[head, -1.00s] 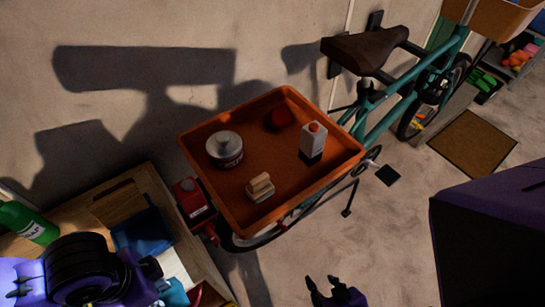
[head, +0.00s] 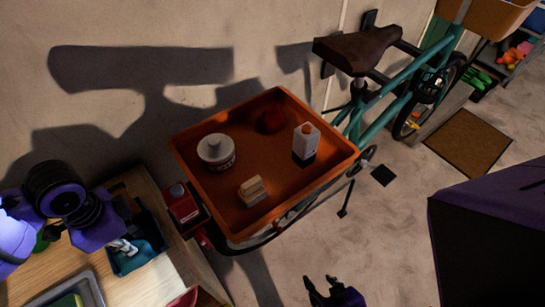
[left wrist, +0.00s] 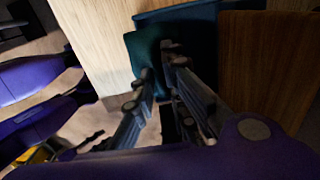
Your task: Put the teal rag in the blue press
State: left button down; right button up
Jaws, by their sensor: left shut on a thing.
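My left gripper (head: 124,246) is over the wooden bench, in front of the blue press (head: 150,264). In the left wrist view its fingers (left wrist: 166,78) are shut on the dark teal rag (left wrist: 143,48). The rag hangs close against the blue press (left wrist: 190,13); I cannot tell whether they touch. My right gripper (head: 333,290) is empty, fingers apart, low above the floor at the bottom edge.
A red box (head: 182,205) stands between bench and crate. A grey tray (head: 86,282) lies at the bench front.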

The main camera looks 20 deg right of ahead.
pick_arm(q)
jog(key=w, duration=0.1)
jog(key=w+a, duration=0.1)
jog(key=w, duration=0.1)
jog(key=shift+w, duration=0.3)
jog(key=shift+s+d+f, duration=0.1)
jog(key=shift+f, duration=0.6)
jog(key=shift+f, duration=0.2)
jog(key=c, duration=2)
grip_release()
jog(key=shift+c, duration=0.2)
jog(key=shift+r, duration=0.1)
notch_tip(320, 180, up, 12)
jog(key=p, duration=0.1)
